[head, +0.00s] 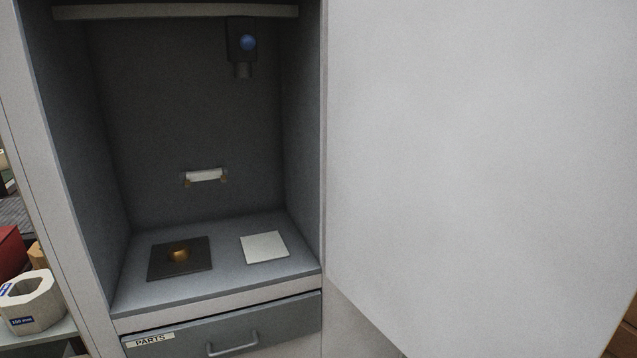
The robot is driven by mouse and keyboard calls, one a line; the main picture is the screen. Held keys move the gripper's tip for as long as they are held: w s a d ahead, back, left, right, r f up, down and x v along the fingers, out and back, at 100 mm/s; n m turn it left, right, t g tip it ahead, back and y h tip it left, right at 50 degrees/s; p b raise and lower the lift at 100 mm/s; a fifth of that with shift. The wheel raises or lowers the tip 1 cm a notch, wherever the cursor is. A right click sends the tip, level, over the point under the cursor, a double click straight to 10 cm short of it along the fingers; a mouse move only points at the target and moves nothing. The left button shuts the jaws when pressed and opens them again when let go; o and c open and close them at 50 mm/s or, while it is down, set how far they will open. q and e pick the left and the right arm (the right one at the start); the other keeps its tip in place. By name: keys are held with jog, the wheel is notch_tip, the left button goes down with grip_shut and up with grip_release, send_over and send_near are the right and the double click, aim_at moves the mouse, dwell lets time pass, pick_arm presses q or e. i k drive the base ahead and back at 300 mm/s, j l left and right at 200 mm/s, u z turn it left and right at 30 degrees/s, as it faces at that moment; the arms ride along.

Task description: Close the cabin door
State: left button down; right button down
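The cabin door (480,170) is a large plain light-grey panel that fills the right half of the head view. It stands open, swung out to the right of the cabin opening. The cabin (180,110) is a dark grey box with its inside exposed. No handle shows on the visible face of the door, and its top and right edges run out of the picture. Neither of my grippers is in view.
Inside the cabin are a dark plate with a brass piece (179,254), a white square plate (264,247), a white bar (204,175) and a blue-lensed unit (246,43). A PARTS drawer (220,330) sits below, shut. A stone-like block (30,303) stands at left.

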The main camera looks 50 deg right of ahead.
aim_at(482, 169)
jog(key=l+z, duration=0.4)
jog(key=k+l+z, duration=0.1)
jog(key=z, duration=0.35)
jog(key=l+z, duration=0.4)
jog(key=i+l+z, duration=0.1)
jog(key=l+z, duration=0.3)
jog(key=i+l+z, duration=0.1)
jog(key=z, duration=0.3)
jog(key=i+l+u, duration=0.15)
jog(key=u, duration=0.3)
jog(key=i+l+u, duration=0.1)
jog(key=l+u, duration=0.35)
jog(key=i+l+u, duration=0.1)
jog(key=u, duration=0.3)
jog(key=l+u, duration=0.7)
jog(key=u, duration=0.2)
jog(key=j+z, duration=0.25)
jog(key=j, duration=0.2)
jog(key=j+z, duration=0.2)
jog(key=j, duration=0.25)
jog(key=k+j+z, duration=0.25)
jog(key=j, duration=0.15)
jog(key=j+z, duration=0.25)
jog(key=j, duration=0.2)
jog(key=k+j+z, duration=0.2)
jog(key=j, duration=0.2)
jog(key=k+j+z, duration=0.25)
jog(key=i+j, duration=0.1)
jog(key=j, duration=0.05)
